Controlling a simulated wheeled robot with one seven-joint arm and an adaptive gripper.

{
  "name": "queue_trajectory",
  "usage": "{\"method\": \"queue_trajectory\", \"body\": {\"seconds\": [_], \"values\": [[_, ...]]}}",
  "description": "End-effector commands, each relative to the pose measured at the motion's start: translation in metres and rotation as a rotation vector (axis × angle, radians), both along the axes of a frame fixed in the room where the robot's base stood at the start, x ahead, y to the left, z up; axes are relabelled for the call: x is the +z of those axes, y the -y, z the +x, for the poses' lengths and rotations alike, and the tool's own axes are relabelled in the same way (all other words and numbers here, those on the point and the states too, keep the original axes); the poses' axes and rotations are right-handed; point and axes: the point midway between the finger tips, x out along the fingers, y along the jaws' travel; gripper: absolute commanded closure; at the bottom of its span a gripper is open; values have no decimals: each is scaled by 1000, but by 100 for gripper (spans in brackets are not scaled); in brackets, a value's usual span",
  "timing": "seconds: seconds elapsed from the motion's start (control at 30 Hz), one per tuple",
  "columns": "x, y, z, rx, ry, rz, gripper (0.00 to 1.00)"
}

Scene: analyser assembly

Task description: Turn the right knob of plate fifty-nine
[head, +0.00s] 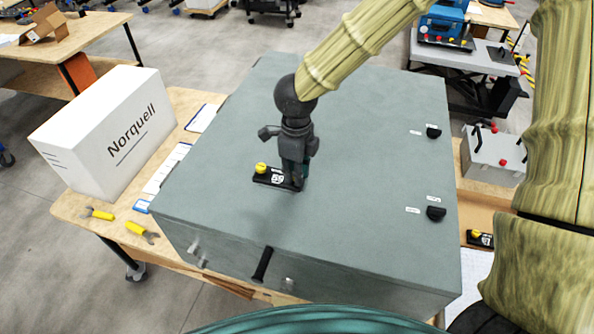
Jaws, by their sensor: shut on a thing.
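A small black plate (268,179) with a white number label lies on top of the large grey-green analyser case (370,210). The digits are too small to read surely. A yellow knob (261,167) stands at the plate's left end. My gripper (296,178) points down at the plate's right end and is shut on the right knob there. The fingers hide that knob, so its colour and angle do not show.
Two black knobs (433,132) (436,212) stand on the case's right side. A white Norquell box (110,135) and yellow-handled tools (140,231) are on the wooden bench at left. Another black plate with a yellow knob (479,238) lies right of the case.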

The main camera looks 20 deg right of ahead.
Motion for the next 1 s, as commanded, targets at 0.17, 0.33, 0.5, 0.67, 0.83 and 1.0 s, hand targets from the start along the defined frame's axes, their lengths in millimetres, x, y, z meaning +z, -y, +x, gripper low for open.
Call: {"method": "queue_trajectory", "body": {"seconds": [0.17,0.33,0.5,0.67,0.83,1.0], "values": [[-2,1,-1,24,-3,-1,100],[-2,1,-1,28,-3,-1,100],[-2,1,-1,27,-3,-1,100],[-2,1,-1,27,-2,-1,60],[-1,0,0,27,-1,-1,56],[0,0,0,26,0,0,56]]}}
